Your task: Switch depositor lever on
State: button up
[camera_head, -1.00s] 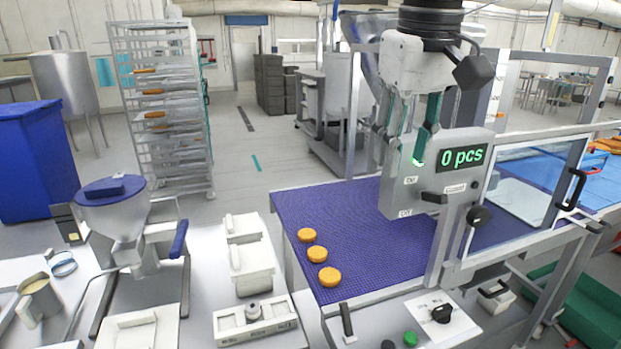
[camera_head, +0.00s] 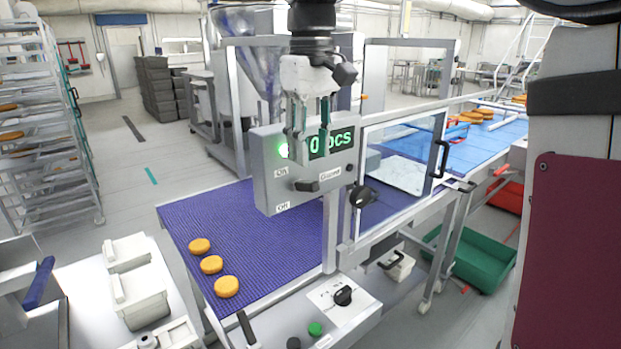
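The grey depositor control box (camera_head: 265,185) stands over the purple belt, with On and Off labels one above the other on its left side. A short black lever (camera_head: 318,185) sticks out roughly level to the right of these labels, beside a Guard label; I cannot tell for sure which control it belongs to. The display (camera_head: 340,141) is partly hidden by my gripper. My gripper (camera_head: 312,158) points down in front of the box, above the lever. Its fingers are apart with nothing between them.
Three orange rounds (camera_head: 211,264) lie on the purple belt (camera_head: 180,215). A clear guard door (camera_head: 400,165) with a black handle stands right of the box. A black knob (camera_head: 362,196) and a switch panel (camera_head: 343,297) are nearby. A green crate (camera_head: 475,258) sits on the floor.

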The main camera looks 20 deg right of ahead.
aim_at(310, 182)
notch_tip(310, 182, down, 7)
jog(key=shift+r, duration=0.15)
jog(key=shift+p, duration=0.3)
grip_shut()
